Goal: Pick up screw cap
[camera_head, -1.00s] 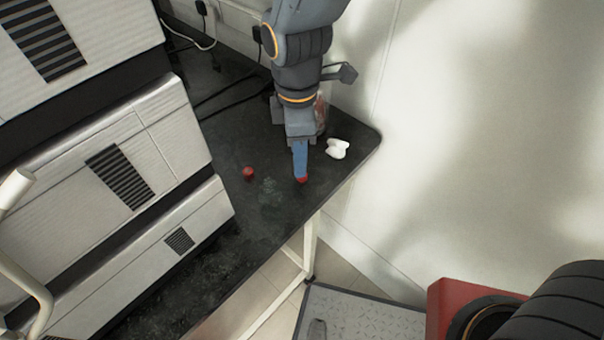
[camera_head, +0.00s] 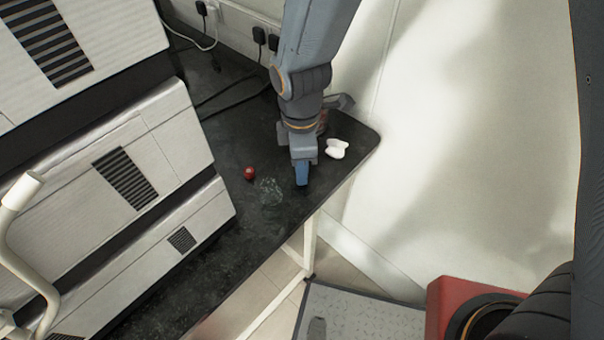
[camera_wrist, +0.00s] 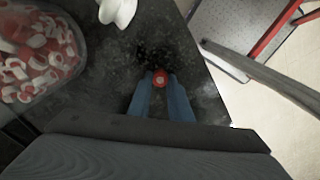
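A small red screw cap (camera_wrist: 160,78) shows in the wrist view between the tips of my blue fingers, seeming to fill the gap. My gripper (camera_head: 301,180) points down at the dark table top in the head view, and its fingers hide the cap there. My gripper also shows in the wrist view (camera_wrist: 160,84), its fingers a little apart on either side of the cap. Whether they press on it cannot be told. A second small red piece (camera_head: 249,173) lies on the table to the left of my gripper.
A white object (camera_head: 337,149) lies right of the gripper. A clear jar of red and white pieces (camera_wrist: 38,55) stands at left in the wrist view. Grey-white machines (camera_head: 130,150) stand left.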

